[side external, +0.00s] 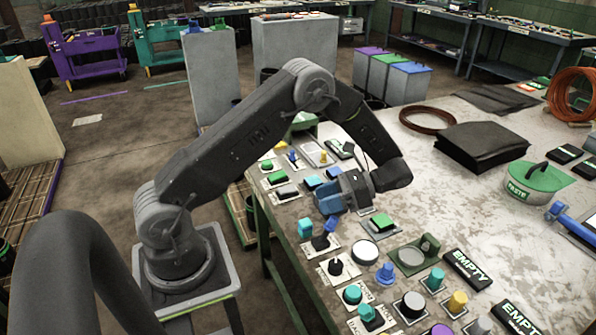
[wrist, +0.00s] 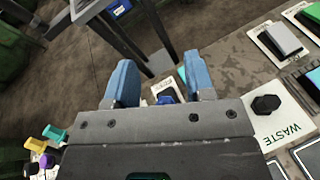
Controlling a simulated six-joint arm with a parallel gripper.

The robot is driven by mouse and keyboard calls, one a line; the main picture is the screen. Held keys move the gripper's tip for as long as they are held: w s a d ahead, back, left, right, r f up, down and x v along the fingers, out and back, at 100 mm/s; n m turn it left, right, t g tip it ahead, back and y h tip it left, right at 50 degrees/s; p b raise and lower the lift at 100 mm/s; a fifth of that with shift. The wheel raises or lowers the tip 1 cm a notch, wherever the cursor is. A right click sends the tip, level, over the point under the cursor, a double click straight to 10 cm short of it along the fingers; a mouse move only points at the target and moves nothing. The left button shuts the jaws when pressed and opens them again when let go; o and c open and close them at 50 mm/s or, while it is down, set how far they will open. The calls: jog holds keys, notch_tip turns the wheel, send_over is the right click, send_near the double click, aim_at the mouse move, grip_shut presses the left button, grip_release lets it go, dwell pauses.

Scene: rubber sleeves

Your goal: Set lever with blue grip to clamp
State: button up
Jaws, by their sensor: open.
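A small lever with a blue grip (side external: 330,225) stands on a white labelled plate near the left edge of the bench. In the wrist view a blue part (wrist: 166,96) on a white plate shows between my fingers and seems to be the same lever. Its label is too small and too covered to read, so I cannot tell its setting. My gripper (side external: 338,206) has blue fingers, is open and empty, and hangs just above and behind the lever. In the wrist view the fingers of my gripper (wrist: 159,65) stand apart on either side of the lever.
A black knob on a WASTE plate (wrist: 284,127) is close by. A teal switch (side external: 305,228) stands beside the lever. Several other knobs and buttons crowd the bench edge, including a blue knob (side external: 386,273) and a green button (side external: 382,221). The bench (side external: 470,215) has free room farther right.

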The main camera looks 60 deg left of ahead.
jog(key=s+a+r, duration=0.5)
jog(key=a, duration=0.2)
jog(key=shift+a+r, duration=0.25)
jog(key=shift+a, duration=0.1)
jog(key=shift+r, duration=0.1)
jog(key=s+d+r+n+t+h, duration=0.2)
jog(key=s+d+r+t, duration=0.2)
jog(key=d+r+t, duration=0.2)
jog(key=s+d+r+n+t+h, duration=0.2)
jog(key=d+r+t, duration=0.5)
jog(key=t, duration=0.6)
jog(key=shift+s+d+n, duration=0.7)
jog(key=shift+s+d, duration=0.55)
jog(key=shift+d, duration=0.1)
